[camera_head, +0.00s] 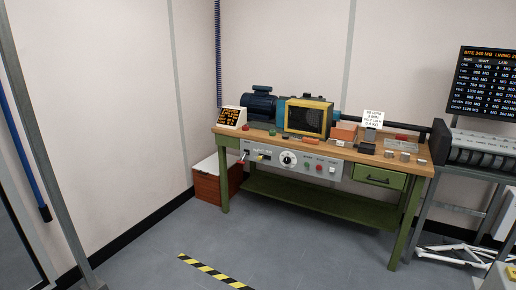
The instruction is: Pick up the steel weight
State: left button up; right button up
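Several small grey metal-looking pieces stand in a row on the right part of the wooden bench top (345,150). They include a left piece (389,153), a middle piece (405,156) and a smaller right piece (421,161). They are too small in the picture to tell which is the steel weight. A dark grey block (370,135) stands just behind them, below a white sign (373,118). Neither of my grippers is in view.
The green-legged bench (320,206) carries a blue motor (259,103), a yellow-framed guard (307,118), an orange box (344,132) and an amber display (230,117). A brown crate (209,182) stands left. A dark rack (480,152) stands right.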

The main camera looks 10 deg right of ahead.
aim_at(422, 162)
jog(key=i+l+z, duration=0.15)
jog(key=i+z, duration=0.3)
jog(key=i, duration=0.2)
jog(key=i+j+z, duration=0.1)
jog(key=i+z, duration=0.3)
jog(key=i, duration=0.25)
jog(key=i+j+z, duration=0.3)
jog(key=i+z, duration=0.15)
jog(key=i, duration=0.2)
jog(key=i+j+z, duration=0.1)
jog(key=i+z, duration=0.35)
jog(key=i, duration=0.8)
